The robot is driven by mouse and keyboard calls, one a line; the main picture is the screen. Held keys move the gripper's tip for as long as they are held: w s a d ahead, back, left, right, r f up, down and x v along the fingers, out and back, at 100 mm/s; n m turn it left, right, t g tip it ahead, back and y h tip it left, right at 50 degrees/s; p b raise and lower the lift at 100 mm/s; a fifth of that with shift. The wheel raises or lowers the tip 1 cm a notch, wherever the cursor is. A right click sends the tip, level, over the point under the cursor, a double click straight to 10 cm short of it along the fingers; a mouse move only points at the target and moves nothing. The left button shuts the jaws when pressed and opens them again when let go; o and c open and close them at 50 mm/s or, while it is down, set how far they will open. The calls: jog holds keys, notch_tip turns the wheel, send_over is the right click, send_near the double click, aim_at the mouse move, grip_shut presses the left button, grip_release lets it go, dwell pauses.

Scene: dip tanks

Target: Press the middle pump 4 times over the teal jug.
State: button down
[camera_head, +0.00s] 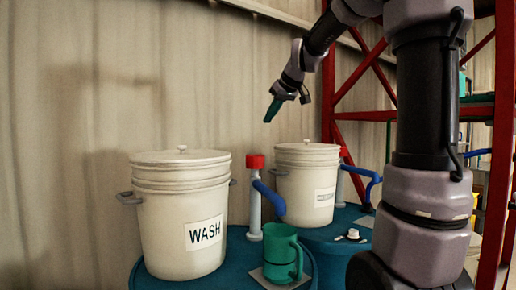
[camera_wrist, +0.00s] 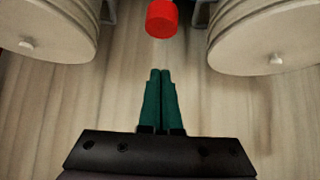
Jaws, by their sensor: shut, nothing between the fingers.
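A pump with a red knob (camera_head: 256,161), a pale upright post and a blue spout (camera_head: 269,199) stands between two white buckets. The teal jug (camera_head: 283,252) stands upright on a grey square plate, below and just right of the spout's end. My gripper (camera_head: 271,112) is above the red knob and a little to its right in the head view, apart from it. In the wrist view its green fingers (camera_wrist: 160,72) are together and empty, and the red knob (camera_wrist: 161,18) lies beyond their tips. A second red-topped pump (camera_head: 343,153) with a blue spout stands farther right.
A lidded bucket marked WASH (camera_head: 180,215) stands at the left. Another lidded bucket (camera_head: 307,185) stands behind to the right. Blue drum tops (camera_head: 235,270) carry them. A small white item (camera_head: 351,236) lies on the right drum. A red rack (camera_head: 328,85) rises behind my arm.

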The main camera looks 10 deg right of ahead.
send_over(258, 158)
jog(key=w, duration=0.2)
notch_tip(258, 158, down, 7)
jog(key=shift+s+f, duration=0.1)
jog(key=shift+f, duration=0.1)
notch_tip(258, 158, down, 3)
jog(key=shift+d+f, duration=0.1)
jog(key=shift+f, duration=0.25)
jog(key=shift+s+f, duration=0.1)
jog(key=shift+f, duration=1.8)
jog(key=shift+s, duration=0.1)
jog(key=v, duration=1.1)
jog(key=shift+w, duration=0.2)
